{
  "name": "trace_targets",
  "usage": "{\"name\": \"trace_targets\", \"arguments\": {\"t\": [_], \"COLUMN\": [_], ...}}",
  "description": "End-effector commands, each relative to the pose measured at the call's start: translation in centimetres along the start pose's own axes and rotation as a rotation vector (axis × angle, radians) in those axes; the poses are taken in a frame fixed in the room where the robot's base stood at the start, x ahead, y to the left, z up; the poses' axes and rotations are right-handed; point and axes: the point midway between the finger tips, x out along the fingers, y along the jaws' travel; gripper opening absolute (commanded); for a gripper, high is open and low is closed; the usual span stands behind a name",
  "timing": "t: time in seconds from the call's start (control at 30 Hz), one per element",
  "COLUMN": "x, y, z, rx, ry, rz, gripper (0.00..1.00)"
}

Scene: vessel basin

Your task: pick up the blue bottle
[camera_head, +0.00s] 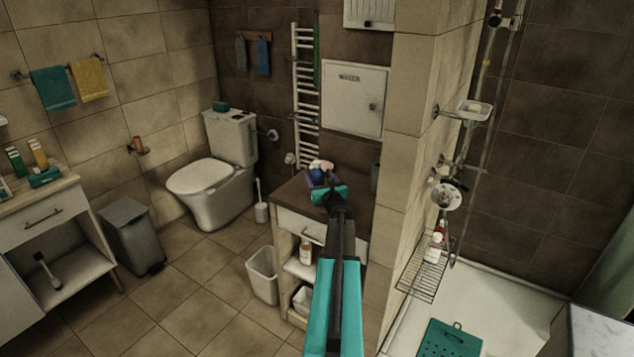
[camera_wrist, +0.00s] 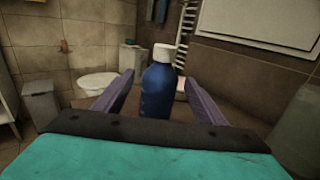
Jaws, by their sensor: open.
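The blue bottle (camera_wrist: 158,92) has a white cap and stands upright in the middle of the wrist view. My gripper (camera_wrist: 159,82) is open, with one purple finger on each side of the bottle. Gaps show between the bottle and both fingers, so it is not gripped. The bottle's lower part is hidden behind the gripper's dark front edge. In the head view the bottle (camera_head: 317,175) shows small on the dark-topped cabinet, partly covered by my teal gripper.
The brown cabinet top (camera_head: 289,195) is bare to the left of the bottle. A rounded grey-green object (camera_wrist: 299,118) is close on the right in the wrist view. A tiled wall edge (camera_head: 398,160) rises right of the cabinet. A white bin (camera_head: 262,274) stands on the floor.

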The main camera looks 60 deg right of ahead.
Motion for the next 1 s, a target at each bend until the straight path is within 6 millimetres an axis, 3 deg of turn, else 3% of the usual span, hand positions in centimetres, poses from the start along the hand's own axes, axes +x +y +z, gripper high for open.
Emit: {"name": "trace_targets", "arguments": {"t": [0.17,0.47,0.77,1.0], "x": [0.0,0.0,0.0,0.0], "y": [0.0,0.0,0.1,0.1], "z": [0.0,0.0,0.2,1.5], "rx": [0.0,0.0,0.0,0.0], "ry": [0.0,0.0,-0.001,-0.002], "rz": [0.0,0.0,0.001,0.002], "gripper": [0.65,0.16,0.15,0.15]}}
